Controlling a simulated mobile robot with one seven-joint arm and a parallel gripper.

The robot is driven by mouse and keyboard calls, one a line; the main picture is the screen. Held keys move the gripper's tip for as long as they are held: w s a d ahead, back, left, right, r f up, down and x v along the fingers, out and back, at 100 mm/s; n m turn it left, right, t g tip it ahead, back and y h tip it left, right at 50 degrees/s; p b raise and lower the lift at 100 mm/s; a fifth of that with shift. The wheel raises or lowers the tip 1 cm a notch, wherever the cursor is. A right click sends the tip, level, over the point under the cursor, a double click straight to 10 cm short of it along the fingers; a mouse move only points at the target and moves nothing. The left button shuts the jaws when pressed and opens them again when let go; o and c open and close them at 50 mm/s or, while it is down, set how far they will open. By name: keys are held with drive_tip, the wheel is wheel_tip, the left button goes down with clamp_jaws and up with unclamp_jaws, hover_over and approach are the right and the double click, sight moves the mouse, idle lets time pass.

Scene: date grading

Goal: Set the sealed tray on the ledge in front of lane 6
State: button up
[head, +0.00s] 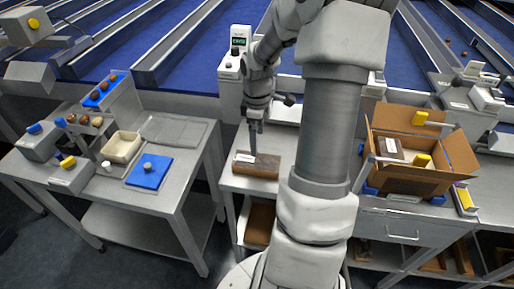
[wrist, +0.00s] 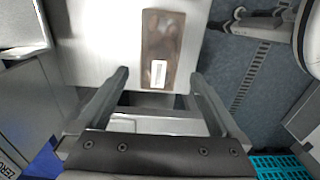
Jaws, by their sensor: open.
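A sealed tray (head: 262,169), brown with a white label, lies flat on a pale metal ledge (head: 237,186) in front of the blue lanes. In the wrist view the tray (wrist: 162,32) shows dark dates under its film, with the label (wrist: 158,73) at its near end. My gripper (wrist: 160,77) is open, its two fingers apart on either side of the tray's near end, with nothing held. In the head view my gripper (head: 253,150) points down at the tray. I cannot tell whether a finger touches it. No lane number is legible.
An open cardboard box (head: 450,152) with a dark labelled tray (head: 388,148) in it stands on the right bench. A unit with a green display (head: 238,41) stands behind the ledge. The left table (head: 183,167) holds a cream bin (head: 121,147) and a blue board (head: 149,172).

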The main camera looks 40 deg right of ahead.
drive_tip(key=shift+r, duration=1.65)
